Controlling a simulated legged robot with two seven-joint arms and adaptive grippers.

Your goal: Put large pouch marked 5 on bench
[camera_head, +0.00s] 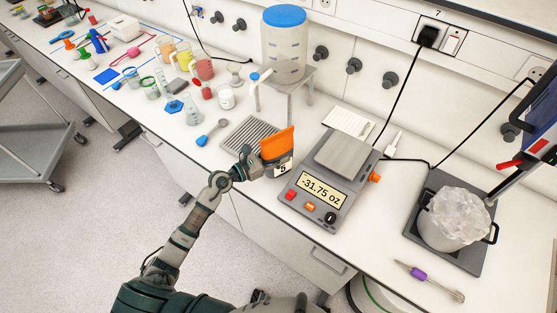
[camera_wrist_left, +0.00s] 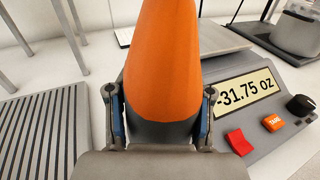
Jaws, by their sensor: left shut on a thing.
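An orange pouch (camera_head: 278,145) with a dark lower part and a white label marked 5 is held in my left gripper (camera_head: 254,168). In the left wrist view the orange pouch (camera_wrist_left: 163,60) stands between the two fingers of my left gripper (camera_wrist_left: 157,118), which are shut on its dark lower part. In the head view the pouch is over the bench (camera_head: 232,193), between the grey drain grate and the scale; I cannot tell if it touches the bench. My right gripper is not in view.
A scale (camera_head: 330,185) reading -31.75 oz stands right of the pouch. A grey slotted grate (camera_head: 247,134) lies behind left. A blue-lidded tank (camera_head: 284,45) on a stand is behind. A pot (camera_head: 455,220) stands far right. Coloured jugs and small tools crowd the left bench.

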